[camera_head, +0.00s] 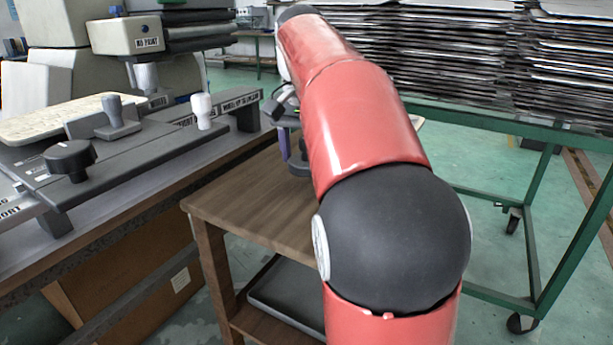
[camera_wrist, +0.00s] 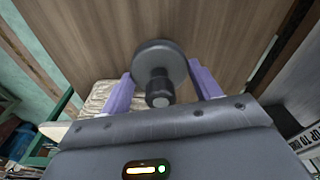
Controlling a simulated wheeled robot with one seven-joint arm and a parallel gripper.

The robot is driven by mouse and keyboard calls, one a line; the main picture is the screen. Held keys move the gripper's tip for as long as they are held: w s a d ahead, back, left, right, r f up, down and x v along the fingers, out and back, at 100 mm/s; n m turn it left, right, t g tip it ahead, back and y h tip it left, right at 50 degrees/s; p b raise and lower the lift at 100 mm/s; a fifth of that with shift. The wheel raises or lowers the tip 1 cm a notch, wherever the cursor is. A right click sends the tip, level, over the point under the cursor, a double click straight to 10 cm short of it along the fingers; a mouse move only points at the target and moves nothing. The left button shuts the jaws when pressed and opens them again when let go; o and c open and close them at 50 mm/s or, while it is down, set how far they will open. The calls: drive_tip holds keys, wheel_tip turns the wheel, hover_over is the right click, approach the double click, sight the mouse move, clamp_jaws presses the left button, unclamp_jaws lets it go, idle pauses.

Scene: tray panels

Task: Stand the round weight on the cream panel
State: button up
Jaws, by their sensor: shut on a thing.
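The round weight (camera_wrist: 158,58), a dark grey disc with a short knob, sits between the two purple fingers of my gripper (camera_wrist: 160,72) in the wrist view. My gripper is shut on it. A mottled cream panel (camera_wrist: 97,97) shows at the left in the wrist view, partly covered by a finger and the gripper body. In the head view my gripper (camera_head: 291,152) is over the brown wooden table, mostly behind my red arm. A pale edge shows just right of my arm.
The wooden table (camera_head: 235,205) has bare room at its front left. A printing machine bench (camera_head: 150,165) with knobs and handles stands to the left. A green rack (camera_head: 480,120) with stacked dark trays stands behind and to the right.

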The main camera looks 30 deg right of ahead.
sight(306, 160)
drive_tip(key=shift+f+b, duration=0.5)
drive_tip(key=shift+f, duration=1.35)
drive_tip(key=shift+f, duration=0.1)
drive_tip(key=o, duration=1.5)
drive_tip(key=shift+f, duration=0.1)
